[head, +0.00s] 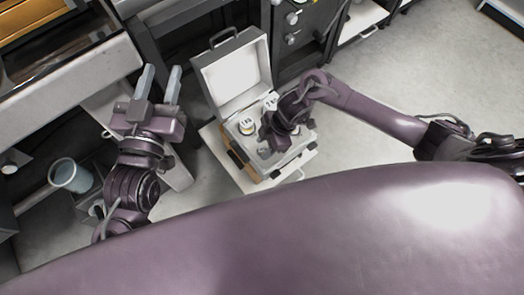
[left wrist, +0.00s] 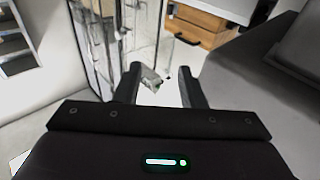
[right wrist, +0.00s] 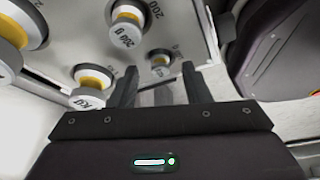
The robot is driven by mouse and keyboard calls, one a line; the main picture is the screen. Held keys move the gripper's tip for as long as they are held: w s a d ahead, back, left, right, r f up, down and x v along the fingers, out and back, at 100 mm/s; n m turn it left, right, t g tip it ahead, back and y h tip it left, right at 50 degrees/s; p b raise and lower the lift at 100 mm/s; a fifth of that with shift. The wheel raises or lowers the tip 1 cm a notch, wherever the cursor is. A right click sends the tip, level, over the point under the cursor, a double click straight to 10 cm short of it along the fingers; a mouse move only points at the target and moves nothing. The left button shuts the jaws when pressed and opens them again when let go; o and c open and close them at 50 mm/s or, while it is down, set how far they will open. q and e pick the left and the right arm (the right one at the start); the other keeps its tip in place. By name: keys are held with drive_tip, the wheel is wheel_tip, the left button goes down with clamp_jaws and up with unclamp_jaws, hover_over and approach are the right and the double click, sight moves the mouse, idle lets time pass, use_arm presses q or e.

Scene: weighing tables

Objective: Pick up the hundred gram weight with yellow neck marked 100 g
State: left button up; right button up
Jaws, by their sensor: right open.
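An open case holds several silver weights with yellow necks. In the right wrist view, a small weight with a yellow neck (right wrist: 160,60) sits in the case just beyond my right fingertips; its marking is only partly legible, so I cannot confirm 100 g. A larger weight marked 200 g (right wrist: 127,32) stands to its left. My right gripper (right wrist: 158,85) is open and empty, with the small weight apart from its fingers. In the head view my right arm hides part of the case. My left gripper (head: 160,80) is open and empty, away from the case.
The grey case (head: 233,72) has its lid raised at the back and stands on a low white-topped stand (head: 298,168). Other weights (right wrist: 92,78) stand close to my right gripper. A bench (head: 75,80) is at left, with a blue-grey cup (head: 72,175) below.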

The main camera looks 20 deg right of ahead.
drive_tip(key=shift+a+f, duration=0.15)
drive_tip(key=shift+f, duration=0.2)
use_arm(q)
wheel_tip(320, 180, up, 3)
drive_tip(key=shift+a+f+t, duration=0.15)
drive_tip(key=shift+t, duration=0.65)
use_arm(e)
drive_tip(key=shift+c, duration=0.4)
clamp_jaws()
